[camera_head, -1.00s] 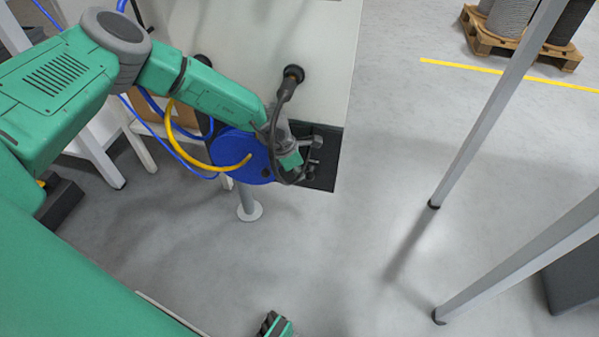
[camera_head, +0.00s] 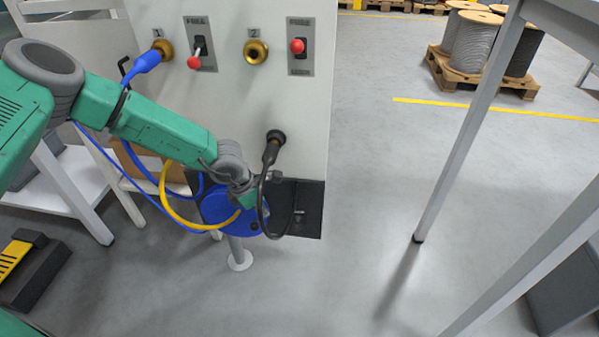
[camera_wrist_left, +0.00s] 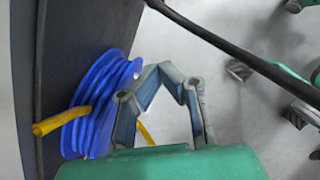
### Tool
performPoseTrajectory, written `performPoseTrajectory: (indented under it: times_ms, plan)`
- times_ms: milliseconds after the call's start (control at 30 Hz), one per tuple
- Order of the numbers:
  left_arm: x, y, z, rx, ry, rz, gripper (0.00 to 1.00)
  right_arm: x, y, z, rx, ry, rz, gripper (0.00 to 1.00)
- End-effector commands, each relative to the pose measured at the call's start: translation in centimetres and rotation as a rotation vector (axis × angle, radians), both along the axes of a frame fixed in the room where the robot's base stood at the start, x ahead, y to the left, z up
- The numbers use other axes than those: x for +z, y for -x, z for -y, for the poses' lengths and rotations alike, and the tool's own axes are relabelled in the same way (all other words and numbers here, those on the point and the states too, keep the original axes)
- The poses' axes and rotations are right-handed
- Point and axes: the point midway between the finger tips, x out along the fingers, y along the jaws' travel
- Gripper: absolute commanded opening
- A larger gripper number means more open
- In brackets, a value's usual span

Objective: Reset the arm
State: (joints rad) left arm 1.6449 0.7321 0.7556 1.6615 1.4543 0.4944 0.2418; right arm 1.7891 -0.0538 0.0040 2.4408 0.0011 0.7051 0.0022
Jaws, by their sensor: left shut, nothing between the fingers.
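My left arm comes in from the left in the head view, and its gripper (camera_head: 272,178) is in front of the white cabinet's lower part, by the black cable. It is partly hidden there. In the left wrist view its bent grey fingers (camera_wrist_left: 186,85) are shut and empty, right of the blue reel (camera_wrist_left: 100,100). In the head view the blue reel (camera_head: 217,208) is below my left wrist, partly covered by it. The right gripper is out of the head view.
The white cabinet (camera_head: 230,110) carries a blue plug (camera_head: 147,61), a brass socket (camera_head: 256,51) and two red-knobbed switches. A black cable (camera_head: 263,195) hangs from its lower socket. Grey posts (camera_head: 465,130) stand right. Open floor lies between.

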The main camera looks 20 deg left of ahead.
Motion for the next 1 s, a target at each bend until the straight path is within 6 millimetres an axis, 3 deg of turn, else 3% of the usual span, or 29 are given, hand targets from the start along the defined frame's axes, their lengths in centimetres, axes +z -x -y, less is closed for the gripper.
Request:
performPoseTrajectory:
  times_ms: [167, 267, 367, 467, 600, 700, 833, 1000]
  plan:
    - [-0.2, 0.5, 0.2, -0.025, -0.010, -0.002, 0.00, 0.1, 0.0, 0.0, 0.001, -0.001, 0.000, 0.52]
    - [-0.5, 2.6, 1.9, -0.174, -0.073, -0.006, 0.00, 0.8, 0.0, -0.1, 0.001, -0.001, 0.000, 0.52]
    - [-0.9, 7.0, 4.2, -0.486, -0.194, -0.002, 0.00, 2.1, 0.0, 0.0, 0.001, -0.001, 0.000, 0.52]
    - [-0.7, 12.7, 5.6, -0.901, -0.333, 0.012, 0.00, 3.6, 0.0, 0.0, 0.001, -0.001, 0.000, 0.52]
    - [0.9, 20.1, 5.3, -1.488, -0.462, 0.053, 0.00, 5.6, 0.0, 0.0, 0.001, 0.000, 0.001, 0.52]
    - [2.8, 24.5, 4.2, -1.850, -0.492, 0.087, 0.00, 6.8, 0.0, 0.0, 0.001, 0.000, 0.000, 0.52]
    - [5.3, 28.6, 2.8, -2.188, -0.478, 0.127, 0.00, 7.9, 0.0, 0.0, 0.001, 0.000, 0.000, 0.52]
    - [7.1, 31.1, 1.8, -2.387, -0.443, 0.155, 0.00, 8.4, 0.0, 0.0, 0.001, -0.001, 0.000, 0.52]
